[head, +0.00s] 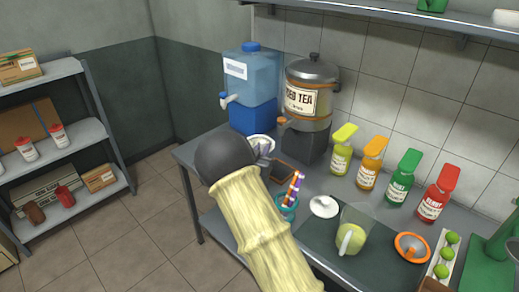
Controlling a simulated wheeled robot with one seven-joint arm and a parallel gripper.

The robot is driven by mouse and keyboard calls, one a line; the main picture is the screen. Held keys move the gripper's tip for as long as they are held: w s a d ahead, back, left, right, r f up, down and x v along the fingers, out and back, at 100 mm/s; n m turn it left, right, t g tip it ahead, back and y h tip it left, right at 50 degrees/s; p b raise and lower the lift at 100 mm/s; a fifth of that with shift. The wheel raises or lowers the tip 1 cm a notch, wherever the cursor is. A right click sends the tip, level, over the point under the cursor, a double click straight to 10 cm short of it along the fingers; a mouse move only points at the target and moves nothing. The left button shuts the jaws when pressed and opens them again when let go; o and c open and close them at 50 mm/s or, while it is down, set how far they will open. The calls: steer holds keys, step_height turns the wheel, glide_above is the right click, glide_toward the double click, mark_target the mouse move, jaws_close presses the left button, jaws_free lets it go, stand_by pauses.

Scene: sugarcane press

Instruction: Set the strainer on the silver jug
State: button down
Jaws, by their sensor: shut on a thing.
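My gripper (265,157) is at the far left end of the counter, mostly hidden behind my dark wrist and pale yellow arm. It is shut on what looks like the strainer (262,141), a pale round rim just beyond the wrist. The handle and the fingers' hold are too small and covered to make out. I cannot make out the silver jug; it may be hidden behind my arm or under the strainer. I cannot tell whether the strainer touches anything below.
A blue water dispenser (249,85) and an iced tea urn (311,95) stand behind my gripper. A teal cup of straws (286,207), a clear pitcher (353,238), several bottles (399,180) and an orange juicer (411,247) stand to the right. Shelves (60,135) stand at left.

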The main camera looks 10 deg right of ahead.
step_height(320, 180, down, 8)
steer(key=b, duration=0.5)
steer(key=shift+w+a, duration=0.15)
steer(key=shift+a, duration=0.15)
stand_by(0.3)
steer(key=shift+f+b, duration=0.1)
steer(key=shift+b, duration=0.2)
steer(key=shift+s+a+f, duration=0.1)
steer(key=shift+s, duration=0.1)
stand_by(0.4)
steer(key=c, duration=0.8)
jaws_free()
steer(key=shift+o, duration=0.2)
steer(key=shift+w, duration=0.1)
